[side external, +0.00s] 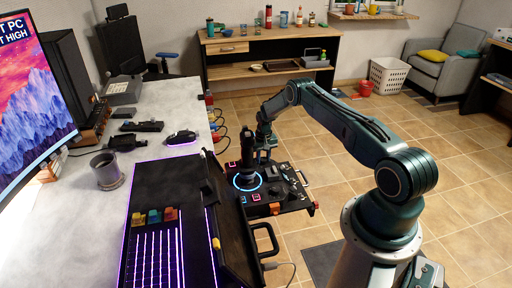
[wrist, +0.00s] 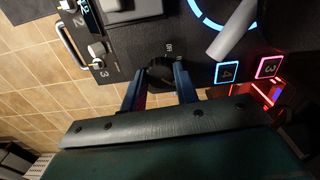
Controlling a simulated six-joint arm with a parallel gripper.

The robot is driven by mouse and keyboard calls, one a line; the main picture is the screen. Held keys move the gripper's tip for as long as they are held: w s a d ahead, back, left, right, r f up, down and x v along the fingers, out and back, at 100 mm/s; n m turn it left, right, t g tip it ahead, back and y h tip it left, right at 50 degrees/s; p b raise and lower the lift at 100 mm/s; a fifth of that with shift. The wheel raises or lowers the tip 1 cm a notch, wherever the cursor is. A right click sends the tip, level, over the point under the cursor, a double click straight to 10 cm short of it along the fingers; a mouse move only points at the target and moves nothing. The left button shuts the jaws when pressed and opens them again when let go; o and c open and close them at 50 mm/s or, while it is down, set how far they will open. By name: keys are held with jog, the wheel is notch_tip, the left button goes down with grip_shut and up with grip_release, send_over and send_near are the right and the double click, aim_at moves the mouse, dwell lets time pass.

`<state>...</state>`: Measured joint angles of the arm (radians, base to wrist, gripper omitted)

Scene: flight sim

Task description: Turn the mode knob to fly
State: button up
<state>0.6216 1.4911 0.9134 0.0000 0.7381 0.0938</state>
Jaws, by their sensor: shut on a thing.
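The black control panel (side external: 293,203) sits at the right edge of the desk, with a joystick ringed in blue light. In the wrist view, a black round knob (wrist: 159,66), which I take as the mode knob, stands on the panel (wrist: 125,42). Small white lettering lies above it, too small to read surely; which setting the knob points to is hidden. My gripper (wrist: 160,82) is shut on the knob, one blue finger on each side. In the side view my gripper (side external: 264,152) is low over the panel behind the joystick (side external: 249,161), its fingertips mostly hidden.
In the wrist view, lit square buttons 4 (wrist: 227,72) and 3 (wrist: 268,67) lie right of the knob. A grey lever (wrist: 232,30) rises above them. A metal handle (wrist: 70,45) and switches are at the left.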

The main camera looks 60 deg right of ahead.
aim_at(263, 159)
jog(key=n, duration=1.2)
dwell(0.4)
jog(key=o, duration=1)
jog(key=shift+r, duration=0.15)
jog(key=shift+r, duration=6.8)
